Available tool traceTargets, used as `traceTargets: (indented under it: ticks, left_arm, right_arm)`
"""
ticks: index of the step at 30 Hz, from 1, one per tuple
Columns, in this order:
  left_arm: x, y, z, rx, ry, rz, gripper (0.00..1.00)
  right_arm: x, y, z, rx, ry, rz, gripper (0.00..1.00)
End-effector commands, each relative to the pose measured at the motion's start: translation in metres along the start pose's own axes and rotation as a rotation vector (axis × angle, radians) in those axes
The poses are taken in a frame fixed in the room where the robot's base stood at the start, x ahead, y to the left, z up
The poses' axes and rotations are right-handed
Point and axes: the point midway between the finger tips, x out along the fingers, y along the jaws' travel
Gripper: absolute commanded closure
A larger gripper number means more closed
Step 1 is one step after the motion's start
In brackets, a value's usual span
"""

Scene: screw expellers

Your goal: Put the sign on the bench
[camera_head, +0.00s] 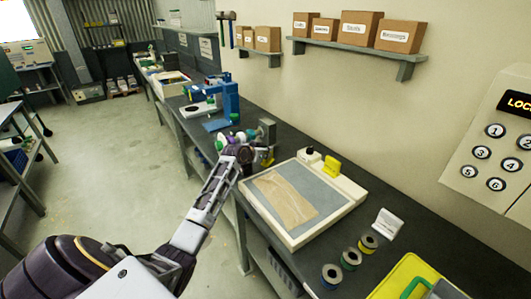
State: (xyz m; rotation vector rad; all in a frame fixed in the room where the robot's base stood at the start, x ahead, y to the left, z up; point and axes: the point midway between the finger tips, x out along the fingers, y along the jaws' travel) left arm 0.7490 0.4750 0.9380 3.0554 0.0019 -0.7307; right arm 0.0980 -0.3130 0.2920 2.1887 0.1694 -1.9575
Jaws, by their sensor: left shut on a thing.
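The bench (462,262) is a long dark worktop along the wall on the right, running away to the back. My left gripper (243,150) reaches over it near the middle of the view. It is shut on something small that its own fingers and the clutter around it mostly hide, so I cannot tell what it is. A small white tent-shaped sign (387,223) stands on the bench at the right. A small yellow sign (331,167) stands at the back edge of a white-framed tray. My right gripper is not in view.
The white-framed tray (350,197) holds a brown sheet. Several spools (350,258) and a yellow tray (399,277) lie at the front. A blue machine (228,97) and a grey block (267,131) stand beyond my gripper. A keypad box (490,150) hangs at the right.

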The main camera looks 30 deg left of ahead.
Motion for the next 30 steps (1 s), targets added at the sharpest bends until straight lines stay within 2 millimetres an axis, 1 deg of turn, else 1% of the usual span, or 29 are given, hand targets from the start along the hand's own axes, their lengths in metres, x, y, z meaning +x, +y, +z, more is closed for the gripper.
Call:
traceTargets:
  ticks: [7, 8, 12, 23, 26, 30]
  left_arm:
    - [0.0012, 0.0, 0.0024, 0.0, 0.0, 0.0, 1.0]
    - [0.0012, 0.0, 0.0023, 0.0, 0.0, 0.0, 0.82]
    - [0.0011, 0.0001, 0.0022, 0.0, 0.0, 0.0, 0.64]
    - [0.0008, 0.0001, 0.0014, 0.0, 0.0, 0.0, 0.63]
    - [-0.0005, 0.0001, -0.0011, 0.0, 0.0, 0.0, 0.63]
    - [-0.0057, -0.0001, 0.0004, 0.0, -0.001, 0.0, 0.63]
  right_arm:
    - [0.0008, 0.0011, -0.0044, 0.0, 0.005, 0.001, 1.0]
    - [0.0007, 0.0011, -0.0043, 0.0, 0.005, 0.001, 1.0]
    - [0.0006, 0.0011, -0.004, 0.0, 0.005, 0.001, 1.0]
    - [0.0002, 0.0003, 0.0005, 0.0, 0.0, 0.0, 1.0]
    - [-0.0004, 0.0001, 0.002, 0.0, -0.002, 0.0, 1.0]
    - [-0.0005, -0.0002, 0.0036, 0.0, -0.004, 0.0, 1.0]
